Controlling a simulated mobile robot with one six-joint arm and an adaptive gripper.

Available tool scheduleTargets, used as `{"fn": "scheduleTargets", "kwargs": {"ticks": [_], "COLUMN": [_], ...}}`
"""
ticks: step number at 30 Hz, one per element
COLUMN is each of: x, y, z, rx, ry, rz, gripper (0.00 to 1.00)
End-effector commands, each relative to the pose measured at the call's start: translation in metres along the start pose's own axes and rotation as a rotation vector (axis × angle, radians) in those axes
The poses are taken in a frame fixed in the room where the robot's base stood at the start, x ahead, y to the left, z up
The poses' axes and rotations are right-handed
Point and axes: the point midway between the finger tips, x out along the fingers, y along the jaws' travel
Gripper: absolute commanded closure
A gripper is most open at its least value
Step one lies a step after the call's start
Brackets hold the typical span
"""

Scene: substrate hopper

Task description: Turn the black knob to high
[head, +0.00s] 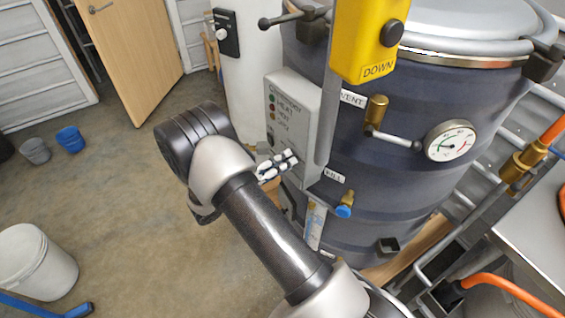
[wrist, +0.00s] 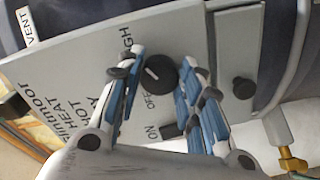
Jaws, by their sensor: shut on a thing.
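The black knob (wrist: 158,73) is on the grey control panel (wrist: 70,75), with a short white pointer line on its face. In the wrist view its pointer slants, and the lettering "GH" is above it and "OFF" below; I cannot tell the exact setting. My gripper (wrist: 163,82) has its blue-padded fingers on both sides of the knob, shut on it. In the head view my gripper (head: 280,165) is at the lower part of the panel (head: 291,112), and the knob is hidden there.
A yellow DOWN pendant (head: 367,40) hangs in front of the dark drum (head: 400,105). A brass valve (head: 376,112), a gauge (head: 450,140) and a blue-ended tap (head: 344,208) stick out nearby.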

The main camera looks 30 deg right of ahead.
Motion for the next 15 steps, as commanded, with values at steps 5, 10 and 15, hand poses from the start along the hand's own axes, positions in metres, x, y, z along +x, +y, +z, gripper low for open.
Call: {"fn": "scheduleTargets", "kwargs": {"ticks": [5, 10, 15], "x": [-0.0001, -0.0001, -0.0001], "y": [-0.0001, -0.0001, -0.0001], "z": [-0.0001, -0.0001, -0.0002], "rx": [0.007, 0.007, 0.006], "ry": [0.000, 0.000, 0.000], "rz": [0.000, 0.000, 0.000], "gripper": [0.90, 0.90, 0.58]}}
